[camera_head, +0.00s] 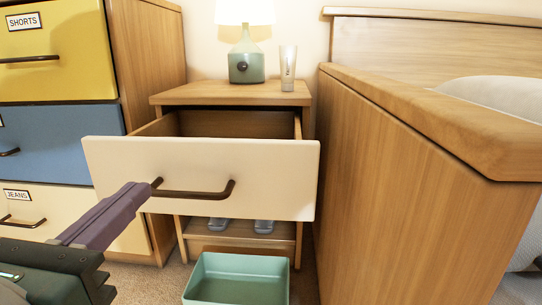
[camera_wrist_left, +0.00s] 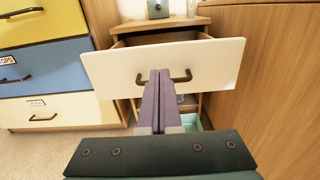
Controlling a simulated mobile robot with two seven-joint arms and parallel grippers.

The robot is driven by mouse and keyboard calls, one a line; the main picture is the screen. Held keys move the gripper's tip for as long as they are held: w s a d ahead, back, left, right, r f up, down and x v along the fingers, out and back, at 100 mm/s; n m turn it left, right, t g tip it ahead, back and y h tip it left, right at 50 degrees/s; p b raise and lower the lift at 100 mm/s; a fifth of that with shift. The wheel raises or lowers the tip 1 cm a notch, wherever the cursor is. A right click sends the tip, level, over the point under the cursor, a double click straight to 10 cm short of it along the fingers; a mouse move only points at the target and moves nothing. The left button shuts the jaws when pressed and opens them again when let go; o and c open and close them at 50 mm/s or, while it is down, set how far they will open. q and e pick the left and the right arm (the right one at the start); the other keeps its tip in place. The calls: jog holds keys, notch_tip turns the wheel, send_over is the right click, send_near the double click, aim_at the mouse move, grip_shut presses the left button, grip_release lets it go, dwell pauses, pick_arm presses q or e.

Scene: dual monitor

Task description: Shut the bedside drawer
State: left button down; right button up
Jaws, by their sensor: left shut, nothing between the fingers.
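The bedside drawer (camera_head: 262,170) has a cream front and a dark brown bar handle (camera_head: 195,193). It is pulled well out of the wooden nightstand (camera_head: 230,95), and its open top shows. My left gripper (camera_head: 144,190) comes in from the lower left, its purple fingers shut and empty. Its tips are near the left end of the handle in the head view; contact cannot be told. My right gripper is not in view.
A lamp (camera_head: 246,60) and a glass (camera_head: 288,68) stand on the nightstand. A green bin (camera_head: 238,280) sits on the floor below the drawer. A dresser (camera_head: 150,60) is close on the left, the wooden bed frame (camera_head: 400,190) close on the right.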

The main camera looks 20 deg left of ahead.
pick_arm(q)
jog(key=p, duration=0.2)
send_near(187, 142)
jog(key=x, duration=0.5)
jog(key=shift+w, duration=0.4)
jog(key=shift+w+a, duration=0.2)
jog(key=shift+w, duration=0.3)
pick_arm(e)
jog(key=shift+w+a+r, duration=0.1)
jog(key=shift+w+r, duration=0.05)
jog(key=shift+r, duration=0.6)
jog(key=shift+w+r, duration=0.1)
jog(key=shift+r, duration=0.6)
